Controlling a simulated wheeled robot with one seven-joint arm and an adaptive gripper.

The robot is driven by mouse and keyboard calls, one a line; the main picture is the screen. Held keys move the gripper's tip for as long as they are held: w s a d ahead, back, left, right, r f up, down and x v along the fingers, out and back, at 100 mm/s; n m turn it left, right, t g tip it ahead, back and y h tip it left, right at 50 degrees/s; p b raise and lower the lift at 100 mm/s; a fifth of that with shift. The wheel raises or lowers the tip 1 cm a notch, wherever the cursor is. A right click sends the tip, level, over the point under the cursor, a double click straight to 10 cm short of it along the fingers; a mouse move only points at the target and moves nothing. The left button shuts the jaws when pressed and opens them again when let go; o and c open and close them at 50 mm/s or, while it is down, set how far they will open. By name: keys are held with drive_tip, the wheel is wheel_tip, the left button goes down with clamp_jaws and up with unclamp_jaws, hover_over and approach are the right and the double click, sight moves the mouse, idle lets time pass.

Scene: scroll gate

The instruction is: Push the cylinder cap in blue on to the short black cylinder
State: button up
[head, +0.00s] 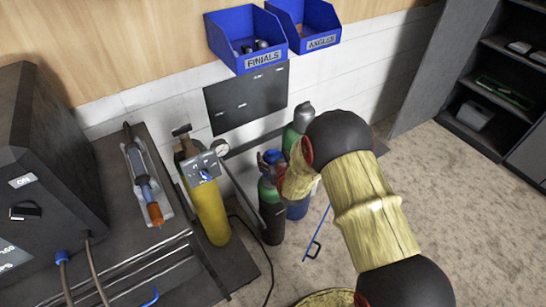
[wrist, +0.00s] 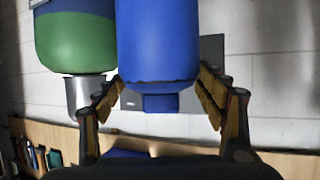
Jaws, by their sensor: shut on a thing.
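The blue cylinder cap (wrist: 158,45) fills the upper middle of the wrist view, between my gripper's (wrist: 160,98) two fingers, which are shut on it. A small blue knob shows at its end. In the head view, the blue cap (head: 271,157) sits at the top of the short black cylinder (head: 272,222), which has a green shoulder. I cannot tell whether the cap is fully seated or just above. My gripper is mostly hidden behind my arm in the head view. The black cylinder does not show clearly in the wrist view.
A blue cylinder with a green shoulder (wrist: 75,42) and grey cap (wrist: 85,97) stands close beside the blue cap. A yellow cylinder (head: 211,213) with a gauge panel (head: 203,167) stands to the left. Blue bins (head: 248,40) hang above. Open floor lies right.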

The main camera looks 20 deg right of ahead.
drive_tip(key=shift+f+b, duration=1.2)
drive_tip(key=shift+f, duration=0.1)
idle(0.6)
drive_tip(key=shift+f, duration=0.3)
drive_tip(key=shift+f+b, duration=0.8)
drive_tip(key=shift+f, duration=0.2)
idle(0.6)
drive_tip(key=o, duration=1.4)
drive_tip(key=shift+o, duration=0.9)
drive_tip(key=shift+s+f, duration=0.1)
drive_tip(key=shift+f, duration=0.05)
drive_tip(key=v, duration=1.2)
